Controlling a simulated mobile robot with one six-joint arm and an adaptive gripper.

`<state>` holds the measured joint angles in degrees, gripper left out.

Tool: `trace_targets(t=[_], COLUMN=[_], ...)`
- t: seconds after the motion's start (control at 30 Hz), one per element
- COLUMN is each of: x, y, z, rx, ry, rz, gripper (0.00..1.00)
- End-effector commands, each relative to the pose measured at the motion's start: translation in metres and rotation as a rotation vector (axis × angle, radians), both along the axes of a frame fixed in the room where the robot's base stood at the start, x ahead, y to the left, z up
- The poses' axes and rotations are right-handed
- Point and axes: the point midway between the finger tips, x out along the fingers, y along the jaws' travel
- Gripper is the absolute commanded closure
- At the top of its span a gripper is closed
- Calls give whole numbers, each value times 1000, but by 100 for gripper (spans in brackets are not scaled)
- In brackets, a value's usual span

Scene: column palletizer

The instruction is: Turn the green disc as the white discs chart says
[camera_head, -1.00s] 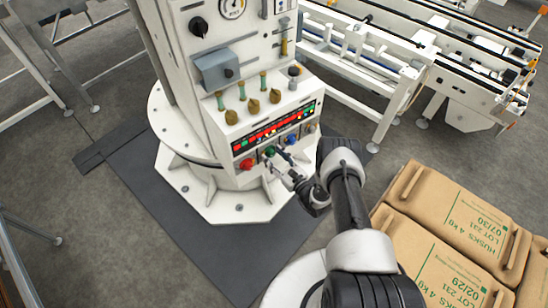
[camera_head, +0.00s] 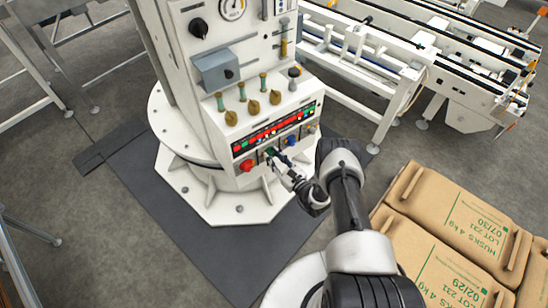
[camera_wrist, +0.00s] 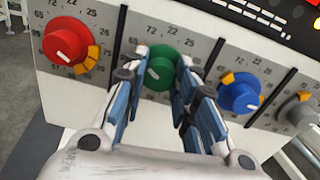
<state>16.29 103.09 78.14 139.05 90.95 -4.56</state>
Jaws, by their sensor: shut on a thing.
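The green disc (camera_wrist: 160,74) is a round knob on a grey numbered scale plate, with a white pointer line toward its lower left. My gripper (camera_wrist: 162,82) is shut on it, one blue-padded finger on each side. The fingers hide part of its scale. In the head view my gripper (camera_head: 275,161) is at the panel, covering most of the green disc. I cannot make out a chart of white discs in these views.
A red knob (camera_wrist: 68,40) is left of the green one and a blue knob (camera_wrist: 238,92) right, with a grey knob (camera_wrist: 300,115) beyond. An indicator strip (camera_head: 272,127) runs above. Cardboard bags (camera_head: 480,225) lie at the right.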

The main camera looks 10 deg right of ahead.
Motion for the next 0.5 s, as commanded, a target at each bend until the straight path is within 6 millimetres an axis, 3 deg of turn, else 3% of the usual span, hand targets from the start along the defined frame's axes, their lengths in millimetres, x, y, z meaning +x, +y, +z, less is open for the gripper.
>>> trace_targets(t=[0.5], x=[0], y=[0], z=[-1], rx=[-147], ry=[-59], rz=[1], gripper=[98])
